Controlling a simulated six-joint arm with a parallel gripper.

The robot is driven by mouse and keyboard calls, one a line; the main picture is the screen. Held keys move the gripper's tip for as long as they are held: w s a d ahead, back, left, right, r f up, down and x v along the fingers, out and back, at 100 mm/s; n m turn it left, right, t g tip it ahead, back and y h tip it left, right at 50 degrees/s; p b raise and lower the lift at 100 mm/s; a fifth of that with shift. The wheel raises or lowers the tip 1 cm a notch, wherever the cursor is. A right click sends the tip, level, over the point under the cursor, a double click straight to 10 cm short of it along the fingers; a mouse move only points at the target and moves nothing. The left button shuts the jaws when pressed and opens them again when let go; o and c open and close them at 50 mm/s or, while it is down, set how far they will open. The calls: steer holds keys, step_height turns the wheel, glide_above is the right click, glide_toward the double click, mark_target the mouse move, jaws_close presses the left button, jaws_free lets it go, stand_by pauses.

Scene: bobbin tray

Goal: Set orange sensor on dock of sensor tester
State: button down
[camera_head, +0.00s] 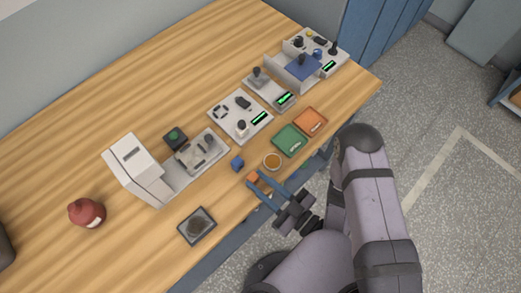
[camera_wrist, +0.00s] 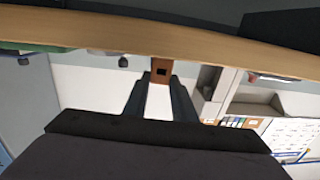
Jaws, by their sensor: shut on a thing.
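The orange sensor (camera_head: 253,177) is a small orange block at the tips of my gripper (camera_head: 257,184), by the table's front edge. In the wrist view the sensor (camera_wrist: 161,70) shows as a brown-orange block with a dark square on its face, between the two fingers of my gripper (camera_wrist: 161,80). The gripper is shut on it. Several grey devices with green displays stand along the table, among them a panel with a dial and knobs (camera_head: 229,121) and a smaller unit (camera_head: 268,91). I cannot tell which is the sensor tester, nor make out its dock.
A blue cube (camera_head: 237,163) and a round amber dish (camera_head: 272,161) lie close to the gripper. Green (camera_head: 289,140) and orange (camera_head: 310,122) trays sit right of them. A white machine (camera_head: 135,167), dark tray (camera_head: 197,226) and red round object (camera_head: 87,212) stand left.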

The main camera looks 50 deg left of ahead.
steer(key=shift+f, duration=0.2)
steer(key=shift+f, duration=0.15)
steer(key=c, duration=1.5)
jaws_free()
steer(key=shift+o, duration=0.2)
steer(key=d+b, duration=0.4)
steer(key=d, duration=0.3)
steer(key=shift+d+f, duration=0.15)
steer(key=shift+w, duration=0.1)
